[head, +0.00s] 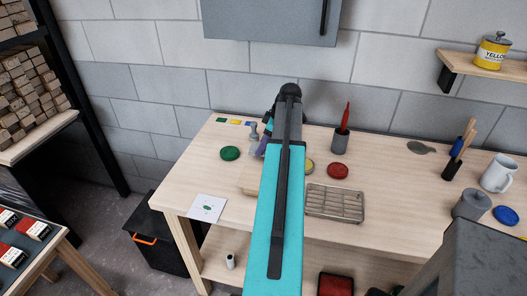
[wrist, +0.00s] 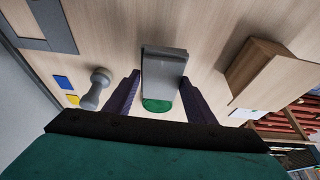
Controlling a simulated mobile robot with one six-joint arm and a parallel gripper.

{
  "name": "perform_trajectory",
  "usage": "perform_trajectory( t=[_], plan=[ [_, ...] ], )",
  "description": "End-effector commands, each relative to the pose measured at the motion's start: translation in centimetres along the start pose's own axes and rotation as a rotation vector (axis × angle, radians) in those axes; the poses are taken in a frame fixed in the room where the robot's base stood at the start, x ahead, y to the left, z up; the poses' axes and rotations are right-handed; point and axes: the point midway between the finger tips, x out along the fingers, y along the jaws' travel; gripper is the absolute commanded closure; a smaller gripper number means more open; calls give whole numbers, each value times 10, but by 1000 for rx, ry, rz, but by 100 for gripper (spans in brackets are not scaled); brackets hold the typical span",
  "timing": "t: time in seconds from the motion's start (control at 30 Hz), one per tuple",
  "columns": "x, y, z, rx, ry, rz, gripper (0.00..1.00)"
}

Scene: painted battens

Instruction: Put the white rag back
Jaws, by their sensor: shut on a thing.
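In the head view my arm hides the rag; only a bit of a purple finger of my gripper (head: 262,149) shows beside the arm, above the back left of the table (head: 385,215). Whether the rag touches the table cannot be told.
A green disc (head: 230,153) and a grey knobbed stamp (wrist: 96,90) are close by. A wooden block (wrist: 275,75) stands to the right in the wrist view, a grey frame (wrist: 62,38) at upper left. A wire rack (head: 335,203), red disc (head: 338,171) and brush pot (head: 340,143) stand right of my arm.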

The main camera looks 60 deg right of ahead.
Motion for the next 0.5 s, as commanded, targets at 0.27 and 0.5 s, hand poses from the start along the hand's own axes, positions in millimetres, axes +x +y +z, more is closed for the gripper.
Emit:
perform_trajectory(
  t=[0.27, 0.5],
  plan=[
    [5, -1, 2, 1, 0, -2, 68],
    [25, -1, 10, 2, 0, -3, 68]
  ],
)
